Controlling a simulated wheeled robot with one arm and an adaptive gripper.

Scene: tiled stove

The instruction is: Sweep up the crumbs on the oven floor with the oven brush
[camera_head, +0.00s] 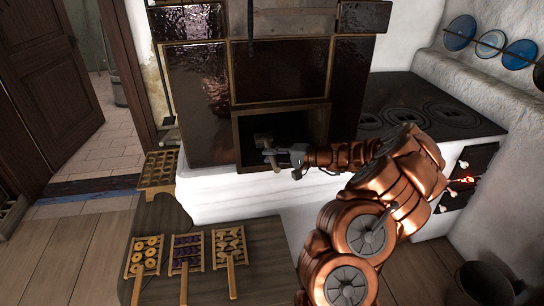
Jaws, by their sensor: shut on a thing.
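My gripper (272,157) is at the mouth of the oven opening (237,136) in the tiled stove. It is shut on a small brownish thing, which looks like the oven brush (263,138), though it is small and dim. The brush reaches up and inward from the jaws. The oven floor is dark and partly hidden by my gripper. I cannot make out any crumbs on it.
A bench (265,248) in front holds several wooden trays with handles, one with ring-shaped pastries (144,255). A wooden rack (158,172) stands left of the oven. A dark pot (484,283) stands at lower right.

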